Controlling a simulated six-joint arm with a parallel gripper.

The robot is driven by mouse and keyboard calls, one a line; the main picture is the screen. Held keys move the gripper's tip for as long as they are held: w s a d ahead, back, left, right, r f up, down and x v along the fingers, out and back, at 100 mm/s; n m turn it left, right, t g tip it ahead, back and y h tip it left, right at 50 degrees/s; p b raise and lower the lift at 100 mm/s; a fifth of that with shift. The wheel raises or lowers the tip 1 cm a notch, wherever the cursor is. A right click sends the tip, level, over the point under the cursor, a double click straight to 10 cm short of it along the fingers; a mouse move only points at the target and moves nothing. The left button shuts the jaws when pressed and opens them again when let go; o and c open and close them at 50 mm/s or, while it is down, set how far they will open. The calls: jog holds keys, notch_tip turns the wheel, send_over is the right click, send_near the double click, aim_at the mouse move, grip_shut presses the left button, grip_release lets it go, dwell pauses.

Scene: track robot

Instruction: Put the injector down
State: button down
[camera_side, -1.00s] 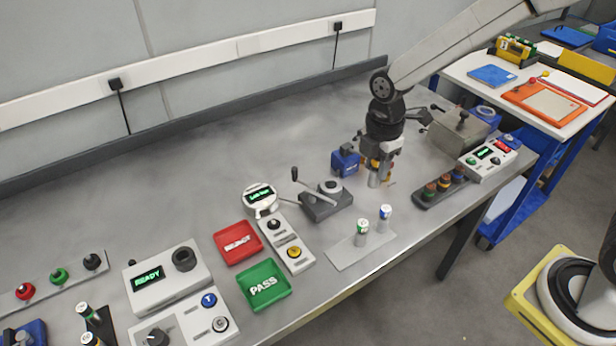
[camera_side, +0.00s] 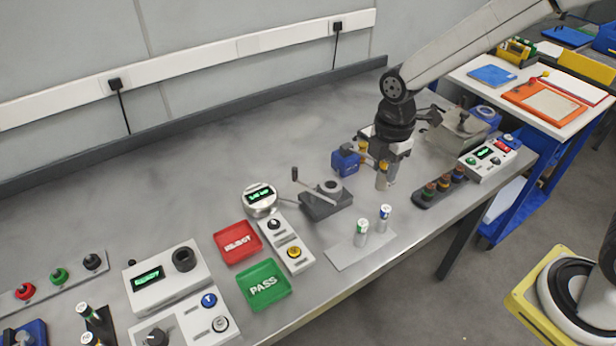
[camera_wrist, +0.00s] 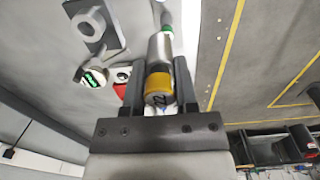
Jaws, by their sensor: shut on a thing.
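My gripper (camera_side: 384,168) points down over the right part of the bench and is shut on an injector (camera_side: 382,180). The injector is a silver cylinder with a yellow band, held upright. In the wrist view its yellow-banded, numbered end (camera_wrist: 159,88) sits between my two fingers (camera_wrist: 156,90). I cannot tell whether its lower end touches the bench. A green-marked injector (camera_side: 361,234) and a blue-marked injector (camera_side: 384,218) stand on a light grey plate (camera_side: 344,256) in front and to the left.
A blue block (camera_side: 345,162) is just left of my gripper. A lever fixture (camera_side: 325,205) is further left. A dark rack (camera_side: 424,202) with several coloured pieces and a white control box (camera_side: 488,160) are to the right. Red (camera_side: 238,258) and green (camera_side: 264,300) trays lie front left.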

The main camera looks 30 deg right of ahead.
jog(key=s+a+f+n, duration=0.1)
jog(key=s+a+n, duration=0.1)
jog(key=s+a, duration=0.3)
jog(key=s+a+f+n, duration=0.1)
jog(key=s+a, duration=0.3)
jog(key=a, duration=1)
jog(key=shift+s+a+f+n, duration=0.15)
jog(key=shift+s+a+n, duration=0.15)
jog(key=shift+n, duration=0.5)
jog(key=shift+w+a+f, duration=1.25)
jog(key=shift+w+f, duration=0.3)
jog(key=shift+w, duration=0.3)
jog(key=shift+w+a+f, duration=1.2)
jog(key=shift+w+f, duration=0.35)
jog(key=shift+w, duration=0.3)
jog(key=shift+w+a+f, duration=1.25)
jog(key=shift+w+f, duration=0.3)
jog(key=shift+w, duration=0.3)
jog(key=shift+f, duration=0.1)
jog(key=shift+w+a+f, duration=0.1)
jog(key=shift+w+f, duration=0.05)
jog(key=shift+f, duration=1.6)
